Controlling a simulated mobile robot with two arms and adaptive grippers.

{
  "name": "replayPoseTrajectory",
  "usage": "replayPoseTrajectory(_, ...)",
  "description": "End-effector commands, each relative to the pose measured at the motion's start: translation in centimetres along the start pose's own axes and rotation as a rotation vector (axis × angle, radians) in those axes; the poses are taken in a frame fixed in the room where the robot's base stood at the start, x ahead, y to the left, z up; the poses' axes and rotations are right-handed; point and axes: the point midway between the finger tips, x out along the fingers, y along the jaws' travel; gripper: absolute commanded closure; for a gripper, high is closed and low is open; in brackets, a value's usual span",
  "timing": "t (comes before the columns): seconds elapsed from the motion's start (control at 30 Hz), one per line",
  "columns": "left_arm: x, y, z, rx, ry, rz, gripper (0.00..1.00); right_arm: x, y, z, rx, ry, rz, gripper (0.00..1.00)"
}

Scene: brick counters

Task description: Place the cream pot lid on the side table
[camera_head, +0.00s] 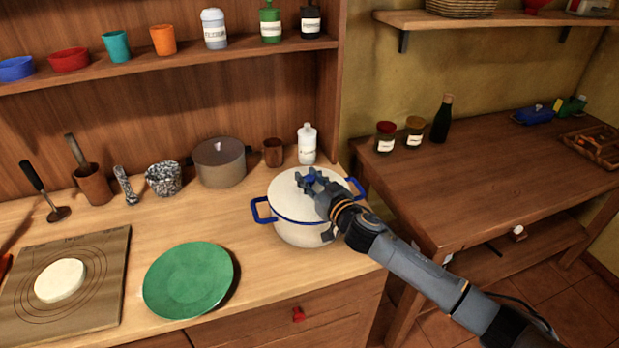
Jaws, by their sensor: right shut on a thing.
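The cream pot lid (287,190) sits on the cream pot (292,231) with blue handles, near the right end of the wooden counter. My right gripper (308,181) is at the top of the lid, shut on its knob, which the fingers mostly hide. The lid looks seated on the pot rim. The wooden side table (490,165) stands to the right, with a wide bare area on its top. My left gripper is not in view.
A green plate (188,280) and a board with dough (70,285) lie left of the pot. A brown pot (220,163), a brown cup (273,152) and a white bottle (307,143) stand behind. Two jars (385,137) and a dark bottle (442,119) stand at the side table's back left.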

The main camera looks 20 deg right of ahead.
Motion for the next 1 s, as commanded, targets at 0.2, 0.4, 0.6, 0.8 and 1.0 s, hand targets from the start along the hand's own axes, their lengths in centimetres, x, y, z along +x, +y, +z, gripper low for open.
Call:
replayPoseTrajectory(0.2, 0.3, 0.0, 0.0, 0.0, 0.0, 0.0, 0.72, 0.0, 0.0, 0.3, 0.001, 0.0, 0.001, 0.6)
replayPoseTrajectory(0.4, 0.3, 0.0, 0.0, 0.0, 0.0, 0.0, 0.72, 0.0, 0.0, 0.3, 0.0, 0.0, 0.001, 0.5)
replayPoseTrajectory(0.6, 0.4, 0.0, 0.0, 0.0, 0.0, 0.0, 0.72, 0.0, 0.0, 0.3, -0.001, 0.0, 0.0, 0.5)
replayPoseTrajectory(0.8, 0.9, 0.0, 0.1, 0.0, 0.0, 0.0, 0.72, -1.4, 0.1, 0.7, 0.0, -0.001, 0.001, 0.5)
replayPoseTrajectory(1.0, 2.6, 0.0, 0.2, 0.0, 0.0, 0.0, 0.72, -5.4, -0.6, 1.1, 0.001, -0.001, -0.001, 0.5)
